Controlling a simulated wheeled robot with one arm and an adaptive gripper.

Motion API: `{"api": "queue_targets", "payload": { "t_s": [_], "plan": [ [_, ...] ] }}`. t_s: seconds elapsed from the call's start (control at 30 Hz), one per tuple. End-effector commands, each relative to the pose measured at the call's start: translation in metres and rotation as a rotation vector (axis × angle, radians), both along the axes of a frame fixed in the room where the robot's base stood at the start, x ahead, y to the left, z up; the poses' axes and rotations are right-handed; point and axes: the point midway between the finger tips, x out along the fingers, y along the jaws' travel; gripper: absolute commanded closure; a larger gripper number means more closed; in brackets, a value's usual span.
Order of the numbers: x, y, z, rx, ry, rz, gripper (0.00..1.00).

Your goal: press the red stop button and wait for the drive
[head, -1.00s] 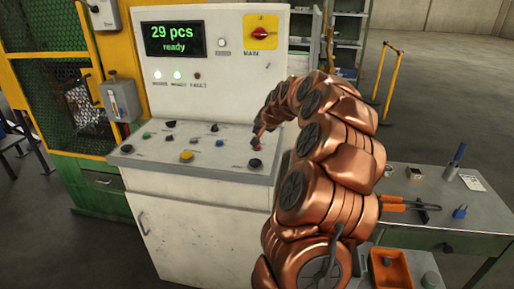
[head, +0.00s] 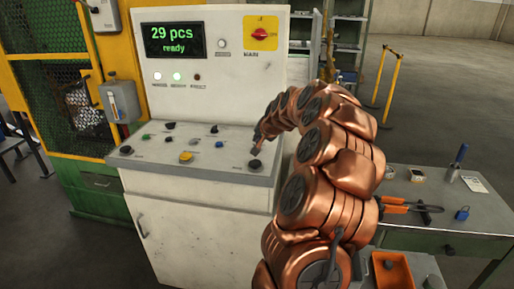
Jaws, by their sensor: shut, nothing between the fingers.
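The control console (head: 200,190) has a sloped panel with several coloured buttons and knobs. My copper arm reaches over its right side. My gripper (head: 255,151) is shut and empty, its tip pointing down at the right part of the panel, just behind a black knob (head: 255,164). I cannot make out the red stop button; the gripper may cover it, and I cannot tell whether the tip touches anything. The display (head: 174,40) reads "29 pcs ready". Below it a white lamp (head: 157,76) and a green lamp (head: 177,76) are lit, and a dark red lamp (head: 197,77) looks unlit.
A yellow button (head: 186,157) sits at the panel's front middle. A red rotary switch (head: 260,34) marked MAIN is on the upright face. A bench (head: 455,225) with pliers (head: 408,205) and a padlock (head: 462,213) stands at right. A mesh guard (head: 60,85) is at left.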

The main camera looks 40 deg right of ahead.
Motion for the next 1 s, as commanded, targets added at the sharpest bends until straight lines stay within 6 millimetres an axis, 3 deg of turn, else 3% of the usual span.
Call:
{"api": "queue_targets", "payload": {
  "t_s": [1.0],
  "plan": [
    [0.0000,0.0001,-0.0087,0.000,0.000,0.000,1.00]
  ]
}}
